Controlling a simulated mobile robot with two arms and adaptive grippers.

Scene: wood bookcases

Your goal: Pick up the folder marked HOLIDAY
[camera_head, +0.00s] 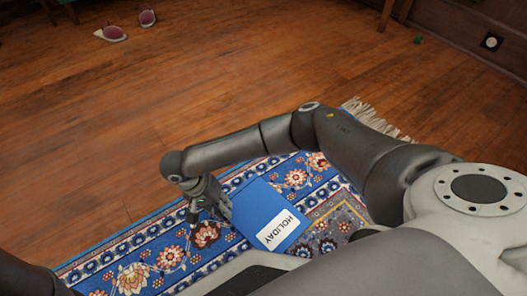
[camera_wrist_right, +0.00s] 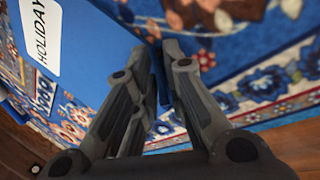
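The blue folder (camera_head: 258,205) with a white HOLIDAY label (camera_head: 277,232) is over the patterned rug. I cannot tell whether it touches the rug. My right gripper (camera_head: 222,208) is at the folder's left edge. In the right wrist view, the folder's labelled face (camera_wrist_right: 90,55) fills the upper left. The right gripper (camera_wrist_right: 160,72) has its fingers close together there, with a thin dark blue edge of the folder between them. My left gripper is out of view.
The blue patterned rug (camera_head: 130,278) lies under the arm, with a fringe at its right end. Bare wood floor (camera_head: 230,70) is open beyond it. Pink-and-white shoes (camera_head: 110,33) lie at the far left. A small green object (camera_head: 418,40) is far right.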

